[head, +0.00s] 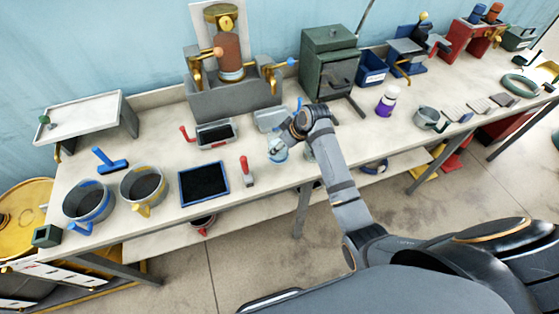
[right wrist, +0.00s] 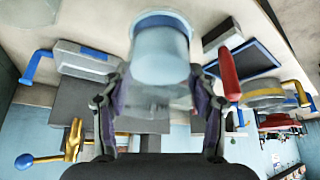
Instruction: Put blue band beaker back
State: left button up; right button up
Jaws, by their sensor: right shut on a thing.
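The clear beaker with a light blue band (head: 277,152) is near the front edge of the bench, just below my right gripper (head: 287,136). In the right wrist view the beaker (right wrist: 161,52) sits between the two fingers of my right gripper (right wrist: 160,85), which are shut on it. Its blue-rimmed end points away from the palm. Whether its base touches the bench or hangs just above it I cannot tell. My left gripper is not in view.
A red-handled tool (head: 247,172) and a blue-rimmed black tray (head: 225,190) lie left of the beaker. Behind are a small blue-handled tray (head: 268,121) and a grey basin with brass taps (head: 235,103). A purple-and-white bottle (head: 386,101) stands to the right.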

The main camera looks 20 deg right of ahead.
aim_at(280, 157)
notch_tip(280, 157, down, 7)
jog(key=shift+r+p, duration=0.2)
jog(key=shift+p, duration=0.45)
jog(key=shift+f, duration=0.15)
jog(key=shift+f, duration=0.1)
jog(key=o, duration=1.5)
jog(key=shift+f, duration=0.1)
jog(key=shift+r, duration=0.2)
jog(key=b+v, duration=0.1)
jog(key=v, duration=1.1)
jog(key=shift+b, duration=0.3)
